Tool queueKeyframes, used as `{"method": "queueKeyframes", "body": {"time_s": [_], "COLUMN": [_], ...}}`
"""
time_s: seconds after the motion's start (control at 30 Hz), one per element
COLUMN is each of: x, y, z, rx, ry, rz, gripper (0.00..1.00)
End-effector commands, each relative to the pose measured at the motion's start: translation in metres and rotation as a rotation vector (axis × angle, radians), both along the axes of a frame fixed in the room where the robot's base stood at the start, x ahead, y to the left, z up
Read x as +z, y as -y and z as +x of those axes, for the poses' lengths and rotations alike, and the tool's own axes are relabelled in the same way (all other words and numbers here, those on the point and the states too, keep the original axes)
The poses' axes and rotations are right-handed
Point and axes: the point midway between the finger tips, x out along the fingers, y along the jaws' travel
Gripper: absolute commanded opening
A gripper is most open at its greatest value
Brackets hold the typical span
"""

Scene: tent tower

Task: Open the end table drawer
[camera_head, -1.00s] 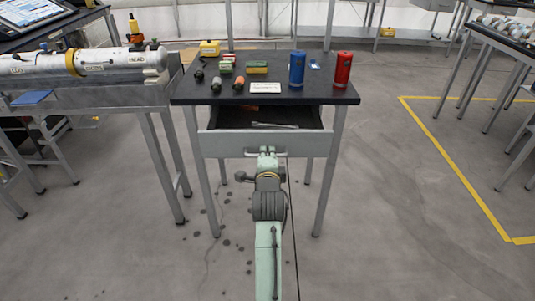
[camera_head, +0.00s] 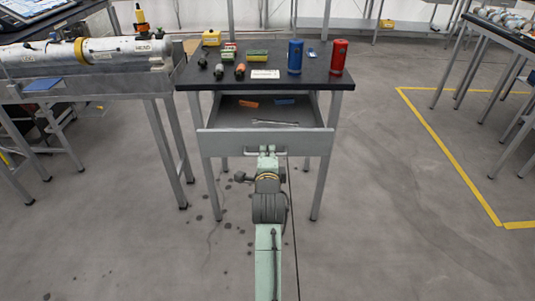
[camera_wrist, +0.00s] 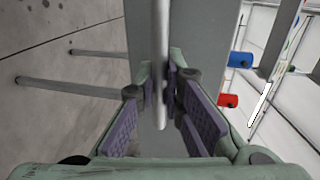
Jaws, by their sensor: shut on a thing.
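The end table (camera_head: 190,80) has a dark top and grey metal legs. Its drawer (camera_head: 222,141) is pulled out toward me, and the inside is visible from above. A wrench (camera_head: 275,122) and small orange and blue items lie in it. The bar handle (camera_head: 251,154) is on the drawer front; it also runs upright through the wrist view (camera_wrist: 162,35). My gripper (camera_head: 267,153) is at the handle. In the wrist view my gripper (camera_wrist: 167,98) has its purple-padded fingers on both sides of the bar, shut on it.
Blue (camera_head: 295,56) and red (camera_head: 339,57) canisters, flashlights and a card stand or lie on the tabletop. A bench with a long metal cylinder (camera_head: 90,50) is close on the left. The floor to the right is open.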

Motion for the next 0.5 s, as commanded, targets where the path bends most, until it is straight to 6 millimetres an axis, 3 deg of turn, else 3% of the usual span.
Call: {"method": "queueKeyframes", "body": {"time_s": [0.07,0.1,0.23,0.5], "x": [0.0002,0.0001,0.0001,0.0001], "y": [-0.0006,-0.0006,-0.0005,-0.0002], "z": [0.0,0.0,0.0,-0.0003], "rx": [0.001,0.001,0.001,0.0], "ry": [0.0,0.0,0.0,0.0], "rz": [0.0,0.0,0.0,0.0], "gripper": [0.0,0.09,0.18,0.18]}}
